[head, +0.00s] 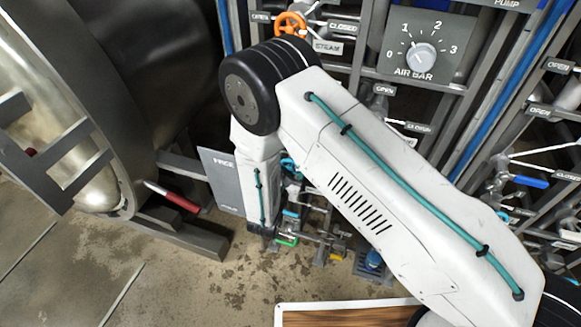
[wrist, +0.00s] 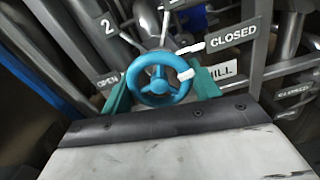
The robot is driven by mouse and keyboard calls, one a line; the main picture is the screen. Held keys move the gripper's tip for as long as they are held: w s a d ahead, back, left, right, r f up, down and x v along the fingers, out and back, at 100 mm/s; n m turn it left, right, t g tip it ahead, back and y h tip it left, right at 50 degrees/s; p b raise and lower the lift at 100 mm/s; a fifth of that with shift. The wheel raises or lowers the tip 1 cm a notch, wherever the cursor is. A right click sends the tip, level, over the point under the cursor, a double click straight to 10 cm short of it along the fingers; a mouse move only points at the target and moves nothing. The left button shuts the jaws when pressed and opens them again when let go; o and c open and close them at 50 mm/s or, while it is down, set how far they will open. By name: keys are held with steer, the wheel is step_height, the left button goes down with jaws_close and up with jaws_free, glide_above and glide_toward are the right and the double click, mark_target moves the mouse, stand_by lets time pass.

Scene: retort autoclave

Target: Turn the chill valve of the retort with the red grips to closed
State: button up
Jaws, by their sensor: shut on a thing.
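The chill valve's blue handwheel (wrist: 158,94) is near the middle of the wrist view. My gripper (wrist: 163,86) has its green fingers on either side of the wheel and is shut on it. The wheel's white mark points right, a little below the white tick beside the CLOSED plate (wrist: 232,35). An OPEN plate (wrist: 107,80) is at left. The chill label (wrist: 220,71) is partly hidden by the right finger. In the head view my arm hides much of the low valve area, and I cannot make out the gripper there. A red grip (head: 181,199) shows on the left retort.
Pipes and bars surround the wheel. In the head view an orange handwheel (head: 290,24) and the air dial (head: 423,57) are above my arm. A grey plate (head: 222,180) stands beside the arm. Blue-handled valves (head: 528,182) are at right. Floor at lower left is clear.

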steer(key=shift+m, duration=0.6)
steer(key=o, duration=1)
steer(key=shift+c, duration=0.2)
steer(key=v, duration=0.7)
steer(key=shift+s, duration=0.4)
steer(key=shift+a, duration=0.1)
